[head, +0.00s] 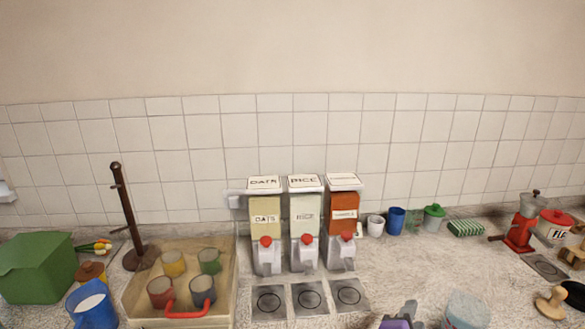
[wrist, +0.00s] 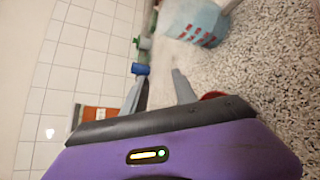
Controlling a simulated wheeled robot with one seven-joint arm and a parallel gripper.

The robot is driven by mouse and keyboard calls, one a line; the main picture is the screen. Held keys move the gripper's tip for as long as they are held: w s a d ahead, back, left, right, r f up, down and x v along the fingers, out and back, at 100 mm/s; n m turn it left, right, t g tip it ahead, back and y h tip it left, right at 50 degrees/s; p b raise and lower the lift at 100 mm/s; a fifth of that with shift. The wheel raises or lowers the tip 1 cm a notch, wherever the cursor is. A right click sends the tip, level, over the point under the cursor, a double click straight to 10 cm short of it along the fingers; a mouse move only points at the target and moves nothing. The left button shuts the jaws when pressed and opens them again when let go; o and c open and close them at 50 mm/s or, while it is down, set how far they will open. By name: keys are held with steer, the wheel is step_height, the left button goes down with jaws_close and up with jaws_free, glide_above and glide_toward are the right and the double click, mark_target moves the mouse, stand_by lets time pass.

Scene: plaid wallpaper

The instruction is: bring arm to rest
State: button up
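My gripper (head: 402,315) shows at the bottom edge of the head view, purple and grey, above the front of the counter and left of a pale blue-white container (head: 467,310). In the wrist view my gripper (wrist: 158,80) has its two grey fingers apart, with nothing held between them. The pale container (wrist: 195,20) with red marks lies beyond the fingers there. A small red thing (wrist: 213,95) is partly hidden behind the right finger. Most of my arm is out of view.
Three dispensers (head: 304,215) stand at the tiled wall. A tray (head: 140,300) with several cups, a dark post (head: 122,210) and a green box (head: 38,268) are at left. Cups (head: 396,220) and a red grinder (head: 524,225) are at right. Speckled counter (head: 420,265) is clear mid-right.

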steer(key=s+a+t+y, duration=0.1)
steer(key=y, duration=0.1)
steer(key=s+a+f+m+t+y, duration=0.1)
steer(key=s+a+y, duration=0.1)
steer(key=s+a+f+m+t+y, duration=0.1)
steer(key=a+y, duration=0.1)
steer(key=shift+s+a+t, duration=0.2)
steer(key=shift+t, duration=0.2)
steer(key=s+a+m+y, duration=0.1)
steer(key=s+m, duration=0.6)
steer(key=s, duration=1)
steer(key=s+a+r+m+y, duration=0.1)
steer(key=s+m, duration=0.6)
steer(key=s, duration=1)
steer(key=shift+m+g+y, duration=0.3)
steer(key=shift+y, duration=0.4)
